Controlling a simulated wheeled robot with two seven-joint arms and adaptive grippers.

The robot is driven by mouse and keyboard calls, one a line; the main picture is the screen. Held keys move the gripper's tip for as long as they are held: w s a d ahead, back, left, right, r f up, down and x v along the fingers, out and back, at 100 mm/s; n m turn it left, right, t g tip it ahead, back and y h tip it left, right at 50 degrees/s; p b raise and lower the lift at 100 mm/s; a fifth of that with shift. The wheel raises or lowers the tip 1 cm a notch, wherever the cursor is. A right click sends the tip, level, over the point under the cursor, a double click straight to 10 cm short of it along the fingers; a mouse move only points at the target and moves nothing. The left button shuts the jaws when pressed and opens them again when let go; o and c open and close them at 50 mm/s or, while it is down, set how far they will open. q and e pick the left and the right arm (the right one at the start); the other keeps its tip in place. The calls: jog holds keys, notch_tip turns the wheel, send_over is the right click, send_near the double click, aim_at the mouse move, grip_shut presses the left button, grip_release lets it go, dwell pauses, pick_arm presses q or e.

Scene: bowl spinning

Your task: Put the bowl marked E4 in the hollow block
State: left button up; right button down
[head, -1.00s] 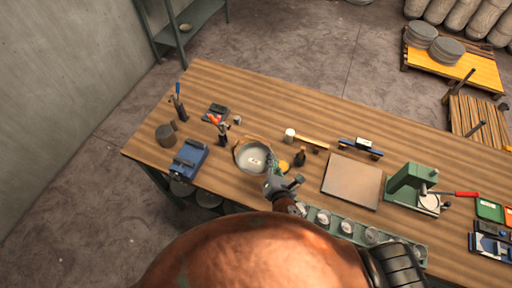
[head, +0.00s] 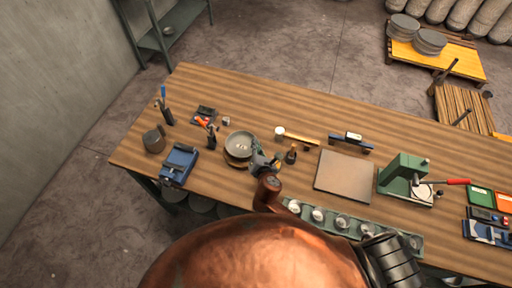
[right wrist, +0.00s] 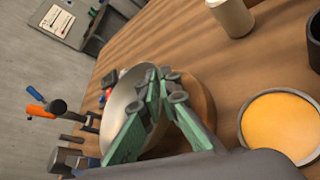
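The grey metal bowl (head: 240,144) is over the hollow block (head: 235,163), a round brown wooden piece on the table's left half. The block's rim shows below the bowl's near edge, and the bowl hides its hollow. My right gripper (head: 259,162) is at the bowl's right near edge. In the right wrist view, the green fingers (right wrist: 164,78) come together at the rim of the bowl (right wrist: 120,101), with the block (right wrist: 202,98) behind. I cannot tell whether the bowl touches the block. The mark E4 is not readable. My left gripper is not in view.
A dark bottle (head: 291,154) and a white cylinder (head: 280,133) stand right of the bowl. A dish with orange contents (right wrist: 282,125) is close to the gripper. A blue tool (head: 179,163) lies left; a flat plate (head: 344,175) lies right.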

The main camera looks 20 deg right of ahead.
jog(key=shift+f, duration=0.85)
jog(key=shift+s+f+b, duration=0.1)
jog(key=shift+f+b, duration=0.2)
jog(key=shift+f, duration=0.35)
jog(key=c, duration=2.2)
grip_release()
jog(key=shift+f, duration=0.15)
jog(key=shift+o, duration=0.2)
jog(key=shift+r, duration=0.55)
jog(key=v, duration=1.2)
jog(key=shift+r+p, duration=0.3)
jog(key=shift+p, duration=0.1)
